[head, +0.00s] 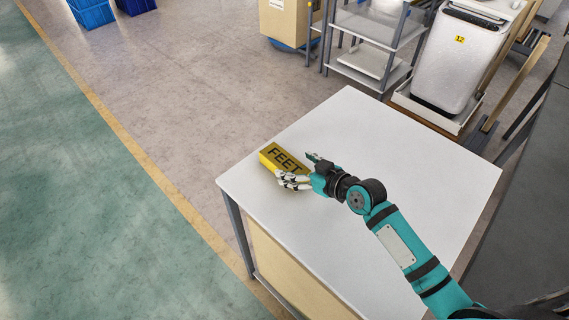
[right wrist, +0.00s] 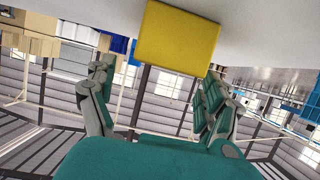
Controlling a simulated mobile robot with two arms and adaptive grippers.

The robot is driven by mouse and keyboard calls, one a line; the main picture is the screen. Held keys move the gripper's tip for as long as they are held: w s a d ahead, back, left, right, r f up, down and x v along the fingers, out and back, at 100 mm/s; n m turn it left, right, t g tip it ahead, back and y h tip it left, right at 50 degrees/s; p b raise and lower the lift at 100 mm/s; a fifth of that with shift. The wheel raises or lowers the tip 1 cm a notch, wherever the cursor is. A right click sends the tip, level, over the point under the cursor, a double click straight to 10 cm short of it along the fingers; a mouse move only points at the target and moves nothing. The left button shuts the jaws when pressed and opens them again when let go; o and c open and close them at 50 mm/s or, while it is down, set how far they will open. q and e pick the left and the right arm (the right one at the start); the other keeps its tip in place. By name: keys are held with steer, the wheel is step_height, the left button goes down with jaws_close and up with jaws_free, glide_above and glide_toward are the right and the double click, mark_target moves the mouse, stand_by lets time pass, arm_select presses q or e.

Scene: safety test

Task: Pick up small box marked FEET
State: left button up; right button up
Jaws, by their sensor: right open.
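The small yellow box marked FEET (head: 282,156) lies on the white table (head: 400,160), near its left edge in the head view. Its dark lettering faces up. My right gripper (head: 297,172) is at the box's right and near side, with its fingers spread close to it. In the right wrist view the plain yellow face of the box (right wrist: 178,38) shows ahead, between and beyond the open fingers of my right gripper (right wrist: 158,100). I cannot tell whether any finger touches the box. My left gripper is not in view.
The rest of the tabletop is clear. A white bin marked 12 (head: 455,58) and a grey shelf rack (head: 362,25) stand behind the table. A cardboard box (head: 288,20) and blue crates (head: 92,12) are farther back. Open floor lies to the left.

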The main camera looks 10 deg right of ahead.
mark_target(286, 162)
steer(key=x, duration=0.4)
steer(key=shift+w+a+p, duration=0.1)
steer(key=shift+w+p, duration=0.05)
steer(key=shift+p, duration=0.25)
steer(key=shift+c, duration=0.3)
steer(key=c, duration=1.3)
